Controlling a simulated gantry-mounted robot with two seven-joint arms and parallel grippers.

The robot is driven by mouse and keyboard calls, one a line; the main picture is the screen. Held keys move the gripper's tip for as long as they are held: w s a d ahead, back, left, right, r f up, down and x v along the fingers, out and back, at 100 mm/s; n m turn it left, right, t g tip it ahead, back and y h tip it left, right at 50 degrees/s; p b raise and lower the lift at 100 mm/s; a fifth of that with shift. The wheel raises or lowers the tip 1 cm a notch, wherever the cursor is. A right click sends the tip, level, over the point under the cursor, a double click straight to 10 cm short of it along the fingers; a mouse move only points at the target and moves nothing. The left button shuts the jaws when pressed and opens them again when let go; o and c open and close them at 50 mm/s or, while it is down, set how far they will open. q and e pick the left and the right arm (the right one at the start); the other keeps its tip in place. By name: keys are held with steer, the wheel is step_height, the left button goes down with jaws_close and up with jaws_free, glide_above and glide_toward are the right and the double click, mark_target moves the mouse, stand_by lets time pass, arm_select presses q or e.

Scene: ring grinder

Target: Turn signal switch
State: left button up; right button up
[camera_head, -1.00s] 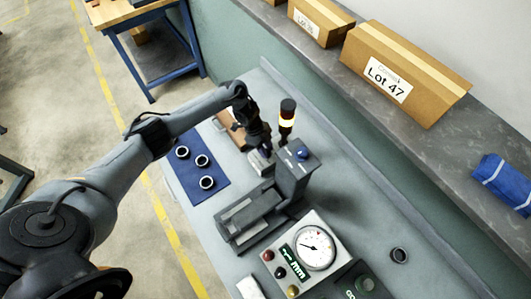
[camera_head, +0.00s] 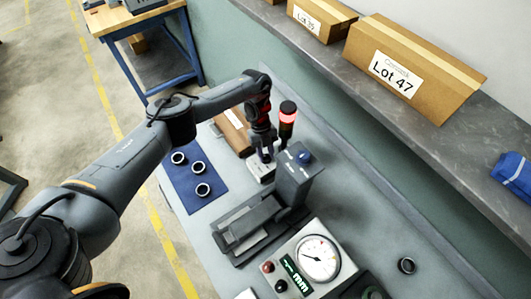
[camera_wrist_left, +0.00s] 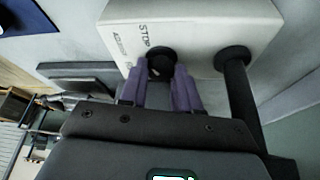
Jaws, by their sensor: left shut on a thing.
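The signal switch is a small black knob (camera_wrist_left: 160,64) on a white box (camera_wrist_left: 205,25), whose face carries the printed word STOP and smaller lettering. My left gripper (camera_wrist_left: 162,75) has its two purple fingers shut on this knob. In the head view, my left gripper (camera_head: 265,155) reaches down to the white box (camera_head: 258,174) beside the grinder, and the knob is hidden there. The signal tower (camera_head: 287,118) stands behind the box and glows red. Its dark pole (camera_wrist_left: 236,85) shows in the left wrist view. My right gripper is not in view.
The grey machine (camera_head: 293,180) with a blue knob stands right beside the switch box. Several rings include one (camera_head: 203,190) on the blue mat (camera_head: 218,184). A gauge panel (camera_head: 340,275) is in front. A shelf with cardboard boxes (camera_head: 405,70) runs behind.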

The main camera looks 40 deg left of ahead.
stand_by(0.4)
arm_select(q)
steer(key=o, duration=1.1)
steer(key=shift+c, duration=0.2)
steer(key=shift+w+r, duration=0.1)
steer(key=shift+r, duration=0.25)
steer(key=p+v, duration=0.1)
steer(key=v, duration=0.9)
steer(key=shift+a, duration=0.2)
